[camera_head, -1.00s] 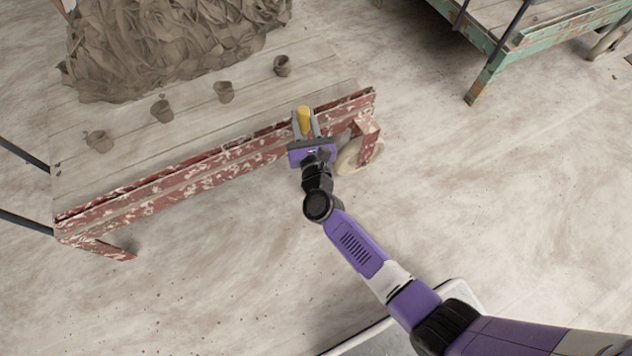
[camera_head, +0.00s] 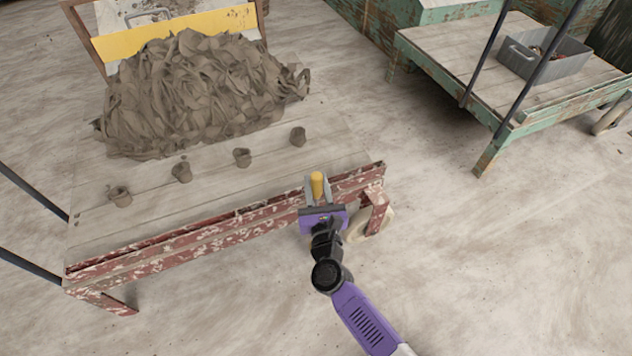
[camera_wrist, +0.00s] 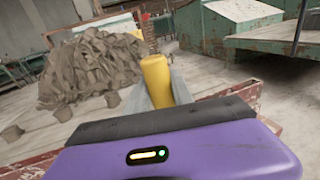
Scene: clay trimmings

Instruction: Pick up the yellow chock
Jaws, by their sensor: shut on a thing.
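The yellow chock (camera_head: 317,185) is between the fingers of my gripper (camera_head: 318,188), at the red-edged front of the wooden cart (camera_head: 232,178). My gripper is shut on it. In the wrist view the yellow chock (camera_wrist: 157,80) stands up beyond the purple gripper body, with grey fingers at its sides. Its lower part is hidden by the gripper, so I cannot tell whether it touches the cart.
A heap of clay trimmings (camera_head: 195,90) covers the back of the cart. Several small clay pots (camera_head: 242,157) stand in a row before it. A green-framed cart (camera_head: 470,75) with a grey bin (camera_head: 545,55) stands at the right. The floor between the carts is clear.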

